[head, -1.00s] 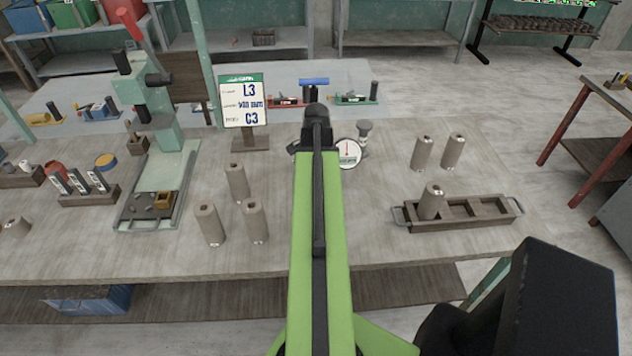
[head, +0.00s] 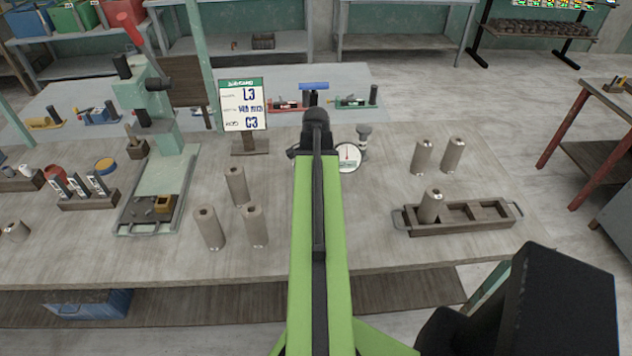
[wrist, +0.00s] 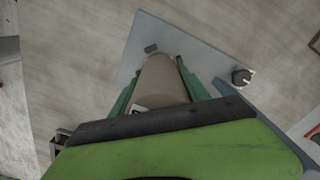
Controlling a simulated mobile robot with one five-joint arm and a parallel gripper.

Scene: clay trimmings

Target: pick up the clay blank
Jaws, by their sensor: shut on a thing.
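In the wrist view, a beige-brown clay blank (wrist: 163,78) stands out between the two green fingers of my gripper (wrist: 158,67). My gripper is shut on it, with a finger along each side. The near end of the blank is partly covered by the dark edge of my gripper's body. In the head view my own green arm hides both my gripper and the held blank. Other similar grey-brown cylinders stand on the bench: a group of three (head: 236,186) left of my arm, two (head: 453,155) at the right, and one (head: 431,206) in a wooden tray.
The wooden tray (head: 478,225) has empty compartments. A green press (head: 160,120) stands at the left, a sign (head: 243,106) behind the group, and a round dial gauge (head: 349,158) just right of my arm. A pale grey plate (wrist: 205,62) lies beyond the blank in the wrist view.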

